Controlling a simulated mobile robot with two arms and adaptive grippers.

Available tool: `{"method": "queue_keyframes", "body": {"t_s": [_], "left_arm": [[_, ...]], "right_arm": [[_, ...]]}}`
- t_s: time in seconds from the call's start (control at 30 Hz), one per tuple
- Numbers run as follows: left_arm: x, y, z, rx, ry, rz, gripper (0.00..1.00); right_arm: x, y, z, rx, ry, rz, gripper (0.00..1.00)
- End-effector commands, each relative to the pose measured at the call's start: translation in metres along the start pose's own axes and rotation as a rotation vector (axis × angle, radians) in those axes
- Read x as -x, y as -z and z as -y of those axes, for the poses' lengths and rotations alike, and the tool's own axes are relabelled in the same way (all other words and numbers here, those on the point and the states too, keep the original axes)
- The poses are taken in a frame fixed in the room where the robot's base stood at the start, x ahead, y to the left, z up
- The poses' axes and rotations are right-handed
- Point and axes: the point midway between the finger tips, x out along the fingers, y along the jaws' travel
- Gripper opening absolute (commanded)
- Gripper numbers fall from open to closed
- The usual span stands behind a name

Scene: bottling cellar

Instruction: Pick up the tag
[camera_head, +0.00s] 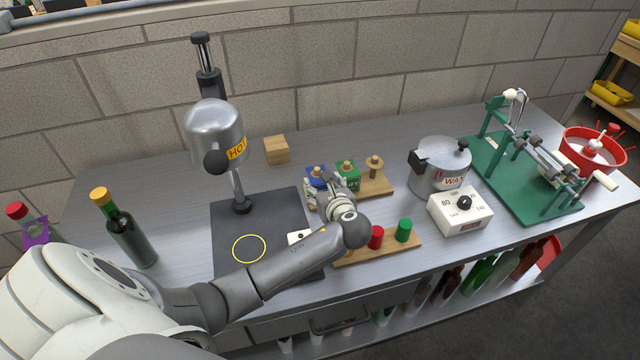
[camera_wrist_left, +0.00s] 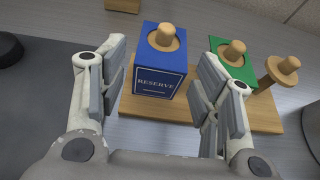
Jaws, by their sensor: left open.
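A small white tag (camera_head: 299,237) with a dark spot lies at the right side of the dark mat (camera_head: 232,214) in the head view. My left forearm passes just in front of it and may hide part of it. My left gripper (camera_head: 318,188) is beyond and to the right of the tag, over the wooden stamp rack (camera_head: 378,185). In the left wrist view my gripper (camera_wrist_left: 162,62) is open, its fingers on either side of the blue RESERVE block (camera_wrist_left: 160,85) with a wooden knob. I cannot tell whether they touch it. The tag is not visible there. My right gripper is not in view.
A green block (camera_head: 348,172) and a bare wooden peg (camera_head: 375,165) stand on the rack. A front rack holds red (camera_head: 376,237) and green (camera_head: 404,230) cylinders. A HOT press (camera_head: 215,135) rises over the mat. A wax pot (camera_head: 440,170) and dial box (camera_head: 460,210) stand right.

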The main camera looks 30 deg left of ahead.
Motion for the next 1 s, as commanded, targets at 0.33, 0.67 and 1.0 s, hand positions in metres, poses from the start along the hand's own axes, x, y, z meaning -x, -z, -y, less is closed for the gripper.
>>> {"method": "queue_keyframes", "body": {"t_s": [0.33, 0.67, 1.0], "left_arm": [[-0.038, 0.000, 0.002, -0.001, 0.000, 0.001, 0.59], [-0.041, 0.000, 0.002, 0.000, 0.001, 0.000, 0.53], [-0.041, 0.001, 0.002, 0.000, 0.001, 0.000, 0.41]], "right_arm": [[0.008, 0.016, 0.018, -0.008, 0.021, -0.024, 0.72], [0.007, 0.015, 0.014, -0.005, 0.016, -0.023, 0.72], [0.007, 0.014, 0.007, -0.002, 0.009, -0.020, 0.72]]}}
